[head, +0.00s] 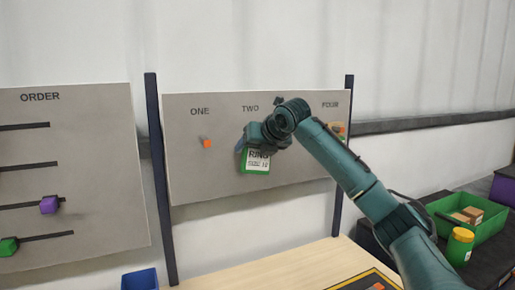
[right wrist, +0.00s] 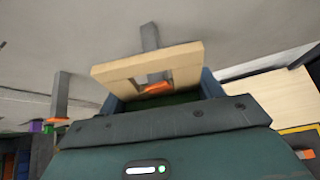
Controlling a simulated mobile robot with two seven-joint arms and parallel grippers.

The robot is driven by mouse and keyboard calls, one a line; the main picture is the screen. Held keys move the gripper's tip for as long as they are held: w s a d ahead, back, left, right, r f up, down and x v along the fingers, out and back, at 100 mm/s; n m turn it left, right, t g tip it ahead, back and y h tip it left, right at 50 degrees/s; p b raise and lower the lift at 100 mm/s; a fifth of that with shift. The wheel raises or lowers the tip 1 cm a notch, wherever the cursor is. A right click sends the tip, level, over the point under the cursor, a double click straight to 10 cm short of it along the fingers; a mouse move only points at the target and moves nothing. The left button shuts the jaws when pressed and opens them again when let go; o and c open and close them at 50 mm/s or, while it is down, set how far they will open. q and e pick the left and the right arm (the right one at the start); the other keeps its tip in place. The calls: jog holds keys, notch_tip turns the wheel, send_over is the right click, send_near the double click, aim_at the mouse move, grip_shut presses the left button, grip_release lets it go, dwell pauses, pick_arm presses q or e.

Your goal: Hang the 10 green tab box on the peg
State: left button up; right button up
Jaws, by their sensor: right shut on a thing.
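The green box (head: 257,162), with a white label reading "RING", hangs below my right gripper (head: 262,135) in front of the grey board (head: 185,180), under the word TWO. My right gripper is shut on the box. In the right wrist view, the box's pale tan tab (right wrist: 185,65) stands up between the fingers. The grey peg (right wrist: 149,38) lines up with the tab's slot, and its orange tip (right wrist: 158,88) shows on the near side, so the peg appears to pass through the slot. Most of the box is hidden by the gripper. My left gripper is not in view.
An empty peg (head: 207,143) under ONE is to the left; the FOUR peg (head: 338,130) is partly behind my arm. An ORDER board (head: 90,190) with purple and green markers stands at left.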

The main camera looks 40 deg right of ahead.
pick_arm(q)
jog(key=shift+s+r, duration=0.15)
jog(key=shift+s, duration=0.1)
pick_arm(e)
jog(key=shift+w+d+f, duration=0.1)
jog(key=shift+w+d, duration=0.05)
jog(key=shift+w, duration=0.35)
jog(key=shift+w+d, duration=0.15)
jog(key=shift+w, duration=0.3)
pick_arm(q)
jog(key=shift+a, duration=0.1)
pick_arm(e)
jog(key=o, duration=1.1)
jog(key=shift+d+f, duration=0.1)
jog(key=shift+d, duration=0.05)
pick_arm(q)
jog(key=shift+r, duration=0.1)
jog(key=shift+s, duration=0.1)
pick_arm(e)
jog(key=shift+a, duration=0.2)
